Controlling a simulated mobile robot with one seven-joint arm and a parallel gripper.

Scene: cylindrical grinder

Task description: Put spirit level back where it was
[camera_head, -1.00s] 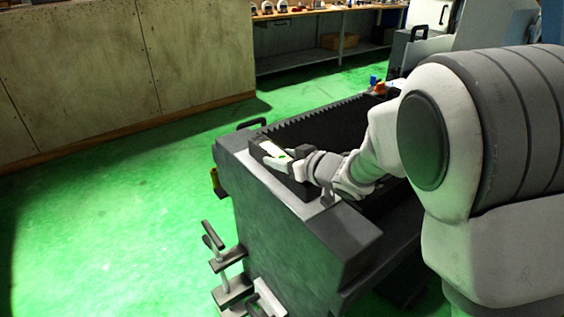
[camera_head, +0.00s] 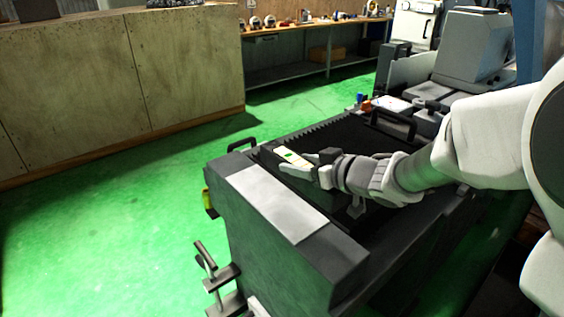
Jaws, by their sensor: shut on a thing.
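The spirit level (camera_head: 289,157) shows a pale top face with a green vial, and dark ends or sides. My gripper (camera_head: 309,164) is shut on it, with the fingers reaching in from the right. The level is over the dark trough of the grinder bed (camera_head: 385,140), just behind the pale flat plate (camera_head: 274,204) on the bed's near end. I cannot tell whether the level is touching the machine or held above it. My fingers and the dark background hide part of the level.
The pale plate is bare. A black handle (camera_head: 242,134) stands at the bed's left edge, and another (camera_head: 393,123) is farther back. Clamp-like levers (camera_head: 212,272) jut from the near left side. Small coloured items (camera_head: 363,101) sit at the far end. Green floor is open at left.

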